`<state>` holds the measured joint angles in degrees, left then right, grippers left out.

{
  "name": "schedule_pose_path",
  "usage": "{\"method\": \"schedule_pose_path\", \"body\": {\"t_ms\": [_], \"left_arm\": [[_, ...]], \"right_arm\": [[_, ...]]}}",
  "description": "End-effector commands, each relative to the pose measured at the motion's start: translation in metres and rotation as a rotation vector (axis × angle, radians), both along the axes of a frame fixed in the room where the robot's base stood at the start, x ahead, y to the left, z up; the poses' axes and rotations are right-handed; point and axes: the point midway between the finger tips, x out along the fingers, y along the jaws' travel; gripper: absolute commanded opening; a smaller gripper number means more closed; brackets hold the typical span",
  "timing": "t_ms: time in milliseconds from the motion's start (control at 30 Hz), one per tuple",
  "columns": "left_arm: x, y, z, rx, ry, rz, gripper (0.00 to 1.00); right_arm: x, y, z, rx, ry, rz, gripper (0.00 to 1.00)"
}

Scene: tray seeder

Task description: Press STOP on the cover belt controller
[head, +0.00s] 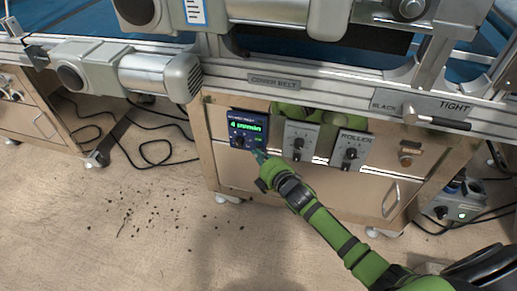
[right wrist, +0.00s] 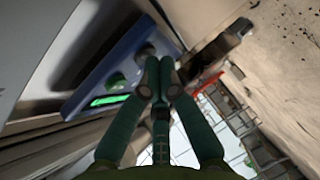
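The cover belt controller (head: 232,117) is a dark blue panel with a lit green readout, on the front of the wooden cabinet below the "COVER BELT" label (head: 273,82). My right gripper (head: 260,154) is at the panel's lower right corner in the head view. In the right wrist view its two fingers (right wrist: 158,78) are together, with nothing seen between them. The blue panel (right wrist: 105,62) lies tilted just beyond and left of the fingertips, with a green button (right wrist: 115,81) and a darker round control (right wrist: 145,50) near them. Contact cannot be told. My left gripper is not in view.
Right of the controller are two grey knob boxes, a middle one (head: 298,141) and one marked "ROLLER" (head: 352,150). A motor (head: 135,70) and the conveyor rail run above. Cables and dark specks lie on the floor at left.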

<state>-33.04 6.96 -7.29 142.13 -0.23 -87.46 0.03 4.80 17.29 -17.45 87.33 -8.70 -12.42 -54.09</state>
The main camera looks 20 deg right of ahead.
Motion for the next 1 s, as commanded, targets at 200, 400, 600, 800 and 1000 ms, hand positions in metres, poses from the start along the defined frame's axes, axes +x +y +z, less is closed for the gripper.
{"method": "schedule_pose_path", "body": {"t_ms": [200,400,600,800,1000], "left_arm": [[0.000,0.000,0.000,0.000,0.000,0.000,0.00],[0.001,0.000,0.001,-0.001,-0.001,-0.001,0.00],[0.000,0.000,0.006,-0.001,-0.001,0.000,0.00],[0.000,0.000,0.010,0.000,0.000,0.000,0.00],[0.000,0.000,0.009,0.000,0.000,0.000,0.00]], "right_arm": [[0.001,-0.001,0.000,0.000,0.000,-0.001,0.00],[0.001,-0.001,0.001,0.000,0.000,-0.001,0.00],[-0.005,0.003,0.002,0.002,0.000,-0.001,0.00],[-0.012,0.007,0.001,0.001,0.000,-0.001,0.00],[-0.012,0.007,0.000,0.000,-0.001,-0.001,0.00]]}}
